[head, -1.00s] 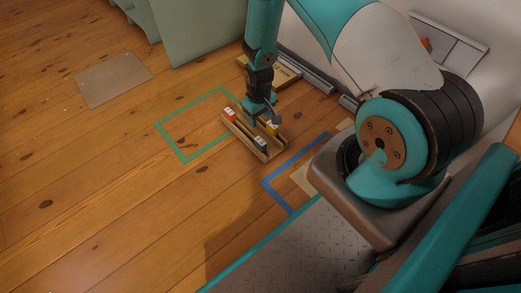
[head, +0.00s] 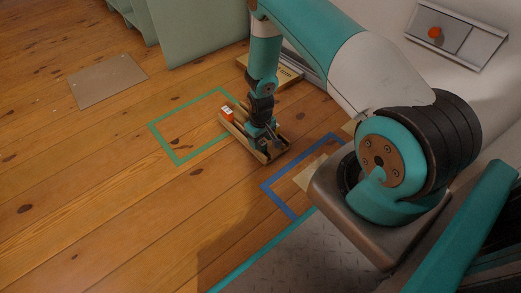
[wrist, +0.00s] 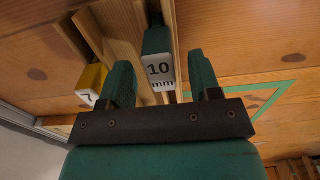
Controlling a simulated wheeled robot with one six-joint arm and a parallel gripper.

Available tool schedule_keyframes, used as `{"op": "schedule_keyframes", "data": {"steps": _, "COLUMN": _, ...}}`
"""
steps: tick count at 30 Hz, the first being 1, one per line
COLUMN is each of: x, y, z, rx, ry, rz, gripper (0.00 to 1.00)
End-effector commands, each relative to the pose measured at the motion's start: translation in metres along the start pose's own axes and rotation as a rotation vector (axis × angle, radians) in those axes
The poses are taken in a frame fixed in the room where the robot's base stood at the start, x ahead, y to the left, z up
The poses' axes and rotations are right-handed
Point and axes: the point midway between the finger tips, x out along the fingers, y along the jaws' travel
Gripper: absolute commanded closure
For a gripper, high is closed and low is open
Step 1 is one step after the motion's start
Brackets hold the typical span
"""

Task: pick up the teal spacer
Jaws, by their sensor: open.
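The teal spacer (wrist: 155,42), with a white end marked "10 mm", lies in a slot of a wooden rack in the wrist view. My gripper (wrist: 160,62) is open, with one teal finger on each side of the spacer. Its fingers do not visibly grip it. In the head view my gripper (head: 263,143) is low over the near end of the wooden rack (head: 238,131) and hides the teal spacer there.
A yellow spacer (wrist: 92,82) marked "7" sits left of my left finger. An orange spacer (head: 227,114) is at the rack's far end. Green tape (head: 178,163) and blue tape (head: 279,203) outlines mark the wooden floor, which is mostly clear on the left.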

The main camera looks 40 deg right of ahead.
Motion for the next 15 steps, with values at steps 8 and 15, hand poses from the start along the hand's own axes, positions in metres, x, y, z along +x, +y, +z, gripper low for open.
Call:
{"op": "schedule_keyframes", "data": {"steps": 8, "x": 0.0134, "y": -0.0005, "z": 0.0003, "rx": 0.0, "ry": -0.001, "rz": 0.0, "gripper": 0.43}}
{"op": "schedule_keyframes", "data": {"steps": 15, "x": 0.0132, "y": -0.0005, "z": 0.0003, "rx": 0.0, "ry": -0.001, "rz": 0.0, "gripper": 0.86}}
